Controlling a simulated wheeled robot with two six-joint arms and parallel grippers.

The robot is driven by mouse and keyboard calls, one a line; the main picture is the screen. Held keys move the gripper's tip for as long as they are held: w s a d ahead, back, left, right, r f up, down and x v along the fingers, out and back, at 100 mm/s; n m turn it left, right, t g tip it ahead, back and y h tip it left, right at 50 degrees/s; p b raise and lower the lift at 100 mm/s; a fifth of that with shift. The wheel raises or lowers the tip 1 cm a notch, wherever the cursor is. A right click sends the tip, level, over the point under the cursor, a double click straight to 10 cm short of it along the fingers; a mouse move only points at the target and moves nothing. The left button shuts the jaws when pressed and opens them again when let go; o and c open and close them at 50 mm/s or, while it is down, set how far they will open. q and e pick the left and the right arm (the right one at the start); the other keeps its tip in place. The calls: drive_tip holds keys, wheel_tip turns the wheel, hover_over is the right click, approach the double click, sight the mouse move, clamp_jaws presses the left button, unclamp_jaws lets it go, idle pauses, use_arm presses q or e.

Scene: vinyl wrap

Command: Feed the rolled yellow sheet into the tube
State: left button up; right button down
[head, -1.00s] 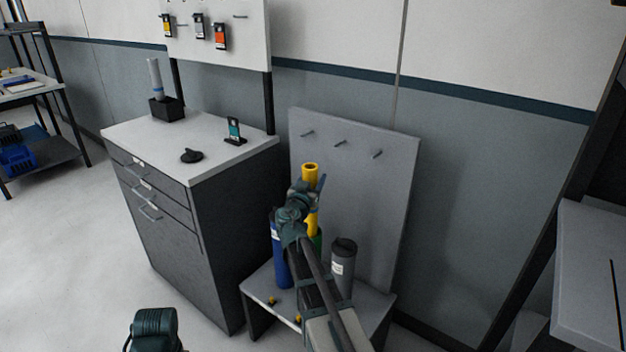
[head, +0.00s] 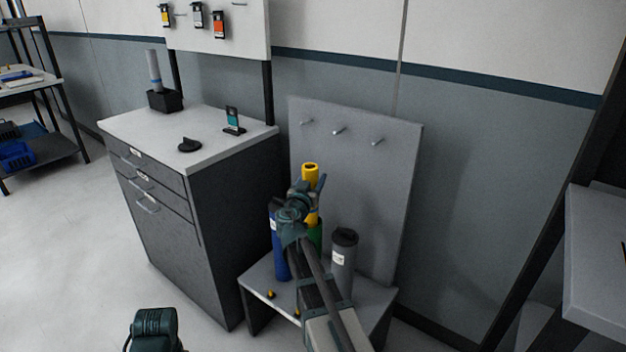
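The rolled yellow sheet (head: 311,171) stands upright in the middle of the head view. My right gripper (head: 305,188) is at its upper part and appears shut on it. The sheet's lower part shows just above a green tube (head: 316,236), which is partly hidden by my arm. I cannot tell whether the sheet's lower end is inside the tube or only over it. A blue tube (head: 281,258) stands to the left and a dark grey tube (head: 343,262) to the right. Part of my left arm shows at the bottom left; its gripper is out of view.
The tubes stand on a low grey bench (head: 369,307) with a pegged back panel (head: 375,185). Small yellow-and-black items (head: 271,294) lie at its front edge. A drawer cabinet (head: 236,235) is close on the left. A grey table (head: 598,270) is at the right.

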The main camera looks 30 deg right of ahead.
drive_tip(key=shift+c, duration=0.6)
unclamp_jaws()
drive_tip(key=v, duration=1.4)
drive_tip(key=shift+d, duration=0.15)
drive_tip(key=x, duration=1.3)
drive_tip(key=shift+w+d, duration=0.2)
drive_tip(key=shift+w, duration=0.15)
drive_tip(key=shift+s+a, duration=0.1)
